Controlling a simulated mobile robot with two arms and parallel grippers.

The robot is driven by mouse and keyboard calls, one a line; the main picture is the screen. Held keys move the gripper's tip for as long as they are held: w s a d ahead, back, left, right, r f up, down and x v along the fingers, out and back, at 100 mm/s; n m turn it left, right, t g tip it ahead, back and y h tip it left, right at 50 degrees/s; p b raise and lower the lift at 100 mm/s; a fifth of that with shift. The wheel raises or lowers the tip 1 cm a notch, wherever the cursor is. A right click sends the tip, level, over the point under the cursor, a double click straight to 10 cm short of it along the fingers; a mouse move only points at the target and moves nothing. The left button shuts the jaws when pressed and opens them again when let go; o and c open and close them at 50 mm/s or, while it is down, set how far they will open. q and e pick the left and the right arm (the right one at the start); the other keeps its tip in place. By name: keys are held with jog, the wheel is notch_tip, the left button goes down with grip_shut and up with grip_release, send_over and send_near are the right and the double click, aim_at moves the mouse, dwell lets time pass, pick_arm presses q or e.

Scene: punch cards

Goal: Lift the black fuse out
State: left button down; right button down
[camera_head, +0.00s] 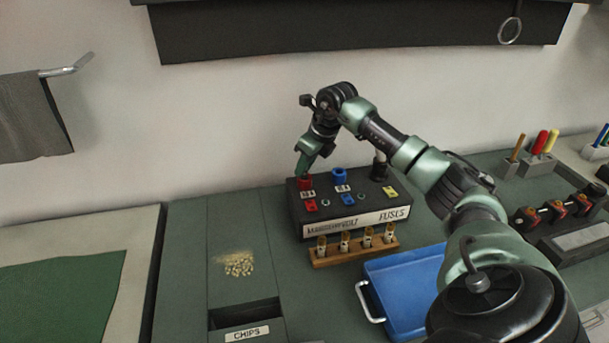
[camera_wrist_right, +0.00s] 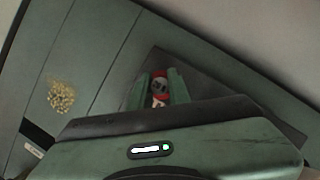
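The black fuse (camera_head: 379,168) stands upright at the back right of the dark fuse box (camera_head: 345,229), partly beside my right arm. A blue fuse (camera_head: 339,174) stands in the middle and a red fuse (camera_head: 304,184) at the left. My right gripper (camera_head: 304,172) points down at the red fuse, well left of the black one. In the right wrist view its green fingers (camera_wrist_right: 160,90) are spread, with the red fuse (camera_wrist_right: 160,73) showing between them; I see no clear grip. My left gripper is out of view.
A wooden rack (camera_head: 352,250) with several small fuses stands before the box. A blue tray (camera_head: 405,285) lies in front, partly behind my arm. A pile of chips (camera_head: 239,265) lies left. Tool holders (camera_head: 535,165) stand right.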

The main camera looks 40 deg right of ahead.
jog(key=shift+r, duration=0.1)
jog(key=shift+r, duration=0.55)
notch_tip(320, 180, up, 8)
jog(key=shift+f+b, duration=0.1)
jog(key=shift+b, duration=0.8)
jog(key=shift+r, duration=0.5)
jog(key=shift+p, duration=0.3)
jog(key=shift+f, duration=0.1)
